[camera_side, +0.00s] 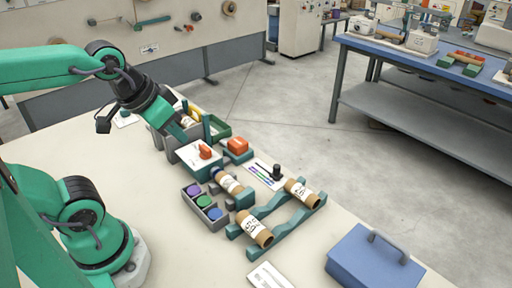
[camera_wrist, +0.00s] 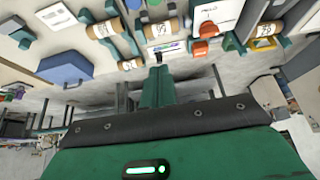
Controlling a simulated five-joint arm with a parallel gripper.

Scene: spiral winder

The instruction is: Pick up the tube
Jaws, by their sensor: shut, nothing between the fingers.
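Two brown cardboard tubes with white printed labels lie on a teal rack (camera_side: 279,231): a far tube (camera_side: 301,193) and a near tube (camera_side: 254,229). A third tube (camera_side: 229,183) lies by the white box with an orange knob. Another tube (camera_side: 188,121) is partly visible behind my gripper. Tubes also show in the wrist view, including one (camera_wrist: 130,65) near the blue box. My gripper (camera_side: 182,135) is above the back left of the equipment, apart from the rack tubes. Its teal fingers (camera_wrist: 157,88) are together and empty in the wrist view. I cannot tell which tube is meant.
The white box (camera_side: 200,165) stands left of the rack. A grey tray of coloured discs (camera_side: 204,209) is in front. A blue box with a handle (camera_side: 372,262) stands at the right front. A dark knob (camera_side: 277,172) rises behind the rack.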

